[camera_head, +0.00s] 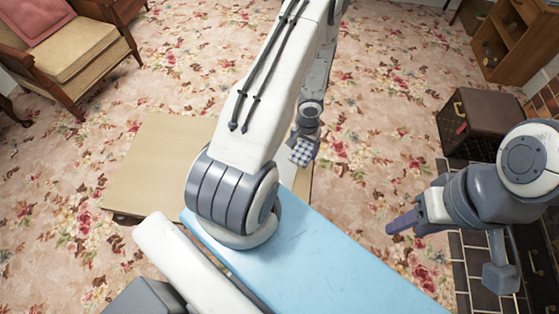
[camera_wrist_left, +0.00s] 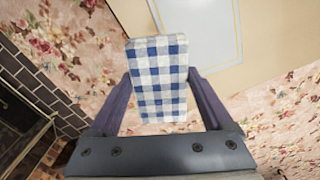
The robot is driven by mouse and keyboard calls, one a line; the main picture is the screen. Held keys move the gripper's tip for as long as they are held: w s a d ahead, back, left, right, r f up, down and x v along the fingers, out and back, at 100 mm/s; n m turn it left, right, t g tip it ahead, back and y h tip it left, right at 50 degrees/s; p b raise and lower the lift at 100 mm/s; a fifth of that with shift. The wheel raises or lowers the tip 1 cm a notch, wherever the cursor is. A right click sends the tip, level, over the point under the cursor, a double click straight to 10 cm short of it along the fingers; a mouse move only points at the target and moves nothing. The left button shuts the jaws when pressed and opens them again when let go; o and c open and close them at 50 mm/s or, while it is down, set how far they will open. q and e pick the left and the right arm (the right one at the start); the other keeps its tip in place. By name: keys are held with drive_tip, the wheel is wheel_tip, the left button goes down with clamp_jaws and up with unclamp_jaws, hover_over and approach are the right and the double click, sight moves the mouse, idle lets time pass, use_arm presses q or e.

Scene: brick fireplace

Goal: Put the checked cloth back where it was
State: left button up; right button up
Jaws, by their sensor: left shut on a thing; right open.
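The blue-and-white checked cloth (camera_wrist_left: 158,80) is a folded block between the two fingers of my left gripper (camera_wrist_left: 159,74) in the left wrist view. The gripper is shut on its sides. In the head view the cloth (camera_head: 303,152) shows small below my left wrist, near the far edge of the light blue surface. It appears held up in the air; its height is hard to tell. My right gripper (camera_head: 402,223) is open and empty over the floor at the right, seen from the side.
A beige tabletop (camera_head: 150,165) lies left of my left arm, partly hidden. A pale framed panel (camera_wrist_left: 197,30) lies on a beige surface beyond the cloth. The light blue surface (camera_head: 320,265) looks bare. A dark crate (camera_head: 480,122) and brick hearth are at right, an armchair (camera_head: 75,50) upper left.

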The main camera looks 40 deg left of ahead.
use_arm(q)
drive_tip(key=s+a+f+b, duration=0.1)
drive_tip(key=a, duration=0.1)
drive_tip(key=s+a+f+b, duration=0.1)
drive_tip(key=a+f+b, duration=0.1)
drive_tip(key=a, duration=0.1)
drive_tip(key=s+a+f+b, duration=0.1)
drive_tip(key=s+a+f, duration=0.1)
drive_tip(key=a, duration=0.1)
drive_tip(key=shift+f+b, duration=0.25)
drive_tip(key=shift+b, duration=0.1)
wheel_tip(320, 180, down, 4)
drive_tip(key=b, duration=0.4)
use_arm(e)
wheel_tip(320, 180, down, 10)
drive_tip(key=shift+f, duration=0.2)
drive_tip(key=shift+a, duration=0.1)
use_arm(q)
drive_tip(key=o, duration=1)
wheel_tip(320, 180, up, 12)
drive_tip(key=p, duration=1.2)
drive_tip(key=shift+r, duration=0.1)
use_arm(e)
wheel_tip(320, 180, up, 12)
